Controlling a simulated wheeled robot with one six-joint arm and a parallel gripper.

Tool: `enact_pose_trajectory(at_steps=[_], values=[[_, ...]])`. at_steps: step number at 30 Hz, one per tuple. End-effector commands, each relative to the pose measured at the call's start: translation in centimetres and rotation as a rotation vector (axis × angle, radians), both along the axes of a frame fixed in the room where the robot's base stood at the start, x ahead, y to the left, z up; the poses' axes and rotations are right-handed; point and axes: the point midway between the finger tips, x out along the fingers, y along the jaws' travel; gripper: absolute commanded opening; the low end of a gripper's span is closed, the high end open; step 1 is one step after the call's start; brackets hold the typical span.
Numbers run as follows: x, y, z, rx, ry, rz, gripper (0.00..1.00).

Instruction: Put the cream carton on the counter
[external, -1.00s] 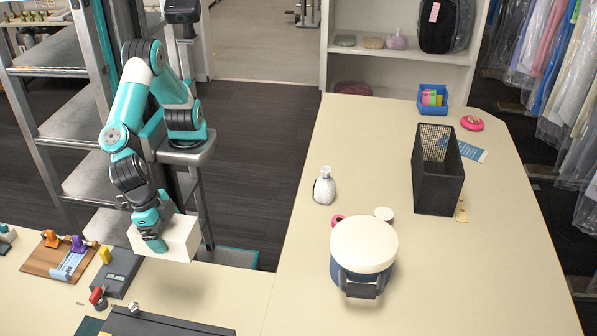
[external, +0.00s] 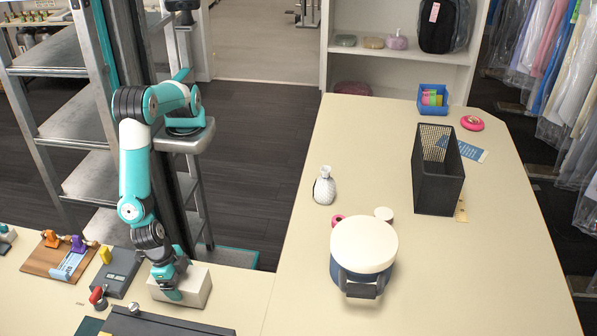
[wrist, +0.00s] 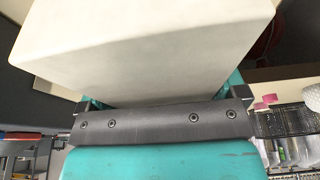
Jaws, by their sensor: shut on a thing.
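The cream carton (external: 193,286) is a pale box at the counter's near left part, just right of the grey device. It looks upright and at or very close to the counter (external: 240,300); I cannot tell whether its underside touches. My gripper (external: 172,290) is shut on the carton from its left front side. In the wrist view the carton (wrist: 140,45) fills the upper middle, right against my gripper (wrist: 155,105); the fingertips are hidden behind it.
A dark flat case (external: 165,322) lies just in front of the carton. A grey device (external: 120,272) and a wooden board (external: 62,257) are to the left. Counter between carton and pot is clear.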

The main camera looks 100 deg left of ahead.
Motion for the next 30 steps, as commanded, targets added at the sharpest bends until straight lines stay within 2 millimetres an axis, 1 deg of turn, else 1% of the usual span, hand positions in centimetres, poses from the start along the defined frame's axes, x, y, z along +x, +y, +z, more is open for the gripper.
enact_pose_trajectory(at_steps=[3,9,13,14,15,21,25,28,30], values=[[0.0,0.0,-0.6,-0.001,0.000,0.001,0.60],[0.0,0.0,-0.6,-0.001,0.000,0.001,0.60],[0.0,0.0,-1.1,-0.001,0.000,0.001,0.60],[0.0,0.0,-1.0,-0.001,0.000,0.000,0.95],[0.0,0.0,-1.0,0.000,0.000,0.000,1.00],[0.0,0.0,-0.9,0.000,0.000,0.000,1.00],[-0.1,-0.1,-0.3,-0.002,0.000,-0.001,1.00],[-0.5,-0.2,0.9,-0.006,0.000,-0.002,1.00],[-1.0,-0.2,2.2,-0.007,0.000,-0.002,1.00]])
